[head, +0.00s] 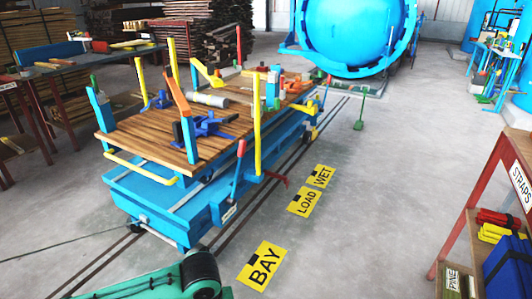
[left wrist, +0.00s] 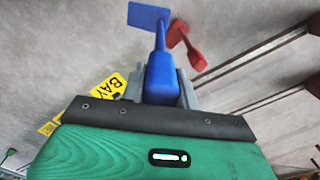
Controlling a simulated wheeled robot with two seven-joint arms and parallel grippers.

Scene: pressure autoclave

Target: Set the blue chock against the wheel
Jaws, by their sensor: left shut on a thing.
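The blue chock (left wrist: 159,77) shows in the left wrist view, with a thin blue stem and a flat blue plate at its far end. My left gripper (left wrist: 161,92) is shut on it, its grey fingers on either side of the chock's body. The fingers and the chock do not show in the head view, where only green and black parts of my arm enter at the bottom. The blue cart (head: 158,190) with a wooden deck stands on floor rails. No wheel is clear in the wrist view. My right gripper is not in view.
A red piece (left wrist: 187,45) shows just beyond the chock. Yellow floor signs, including BAY (head: 261,265), lie right of the cart. Clear floor separates them from the red-framed shelf (head: 475,210). A workbench (head: 70,70) stands left; the large blue autoclave (head: 355,35) is behind.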

